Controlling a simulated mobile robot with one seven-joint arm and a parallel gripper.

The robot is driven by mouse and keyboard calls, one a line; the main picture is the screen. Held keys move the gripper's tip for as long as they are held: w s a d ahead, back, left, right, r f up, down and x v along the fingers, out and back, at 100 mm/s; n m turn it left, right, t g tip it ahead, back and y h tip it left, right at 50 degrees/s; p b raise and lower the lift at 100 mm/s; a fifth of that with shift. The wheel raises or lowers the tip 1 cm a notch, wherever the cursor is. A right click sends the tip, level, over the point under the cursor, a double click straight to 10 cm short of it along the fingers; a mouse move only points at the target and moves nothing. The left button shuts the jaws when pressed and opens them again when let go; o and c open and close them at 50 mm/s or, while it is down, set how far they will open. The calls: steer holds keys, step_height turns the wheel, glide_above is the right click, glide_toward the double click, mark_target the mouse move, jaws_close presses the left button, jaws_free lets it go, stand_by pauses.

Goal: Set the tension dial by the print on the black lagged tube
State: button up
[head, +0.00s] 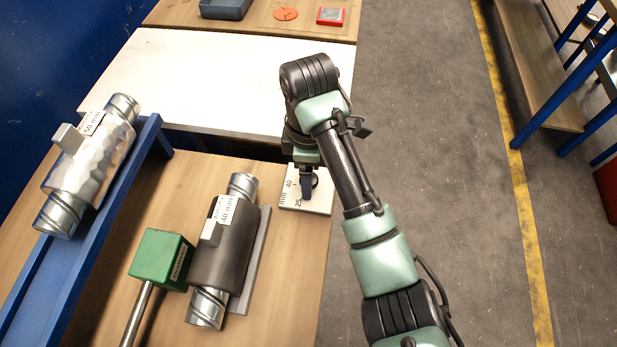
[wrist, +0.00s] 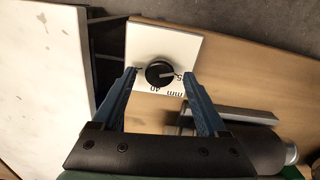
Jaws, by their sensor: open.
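The black lagged tube (head: 218,258) lies on the wooden bench in the head view, with bare metal spiral ends and a white tag (head: 227,209) reading 40 mm. The tension dial is a black round knob (wrist: 160,73) on a white plate (wrist: 143,45), which also shows in the head view (head: 318,204). The plate's print includes 40, mm and 25. A light line on the knob points right in the wrist view, towards the partly hidden 25. My gripper (wrist: 159,74) is open, its blue fingers on either side of the knob; contact is unclear.
A silver-wrapped tube (head: 92,165) tagged 50 mm rests on a blue rail (head: 60,262) at left. A green block (head: 160,258) with a metal handle lies beside the black tube. A white board (head: 215,80) lies behind. Bare floor (head: 420,130) is at right.

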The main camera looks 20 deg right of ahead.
steer(key=shift+f, duration=0.55)
jaws_close()
